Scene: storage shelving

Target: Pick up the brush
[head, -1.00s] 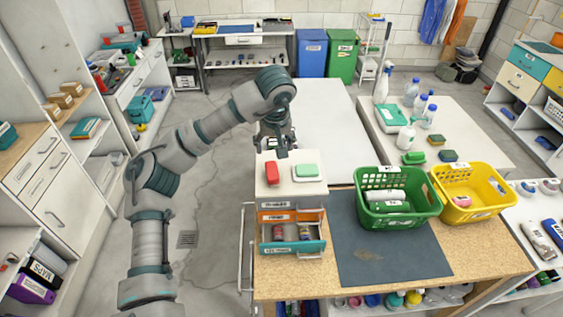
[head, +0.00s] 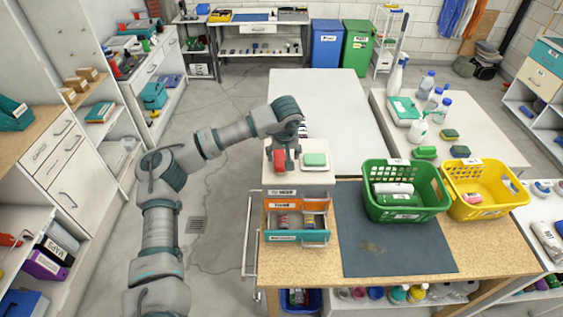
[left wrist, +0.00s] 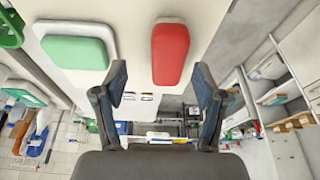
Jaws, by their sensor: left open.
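A red oblong block with rounded ends (head: 279,161), which may be the brush, lies on the white top of a small drawer unit (head: 318,176). In the left wrist view the red block (left wrist: 170,52) lies just beyond the fingertips, a little right of centre. A green-and-white block (head: 314,159) lies to its right in the head view; it also shows in the left wrist view (left wrist: 77,50). My left gripper (head: 284,149) is open and empty, close above the red block and partly covering it. Bristles are not visible. My right gripper is not in view.
The unit's open drawer (head: 296,238) holds several small items. The white table behind (head: 330,110) is mostly clear.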

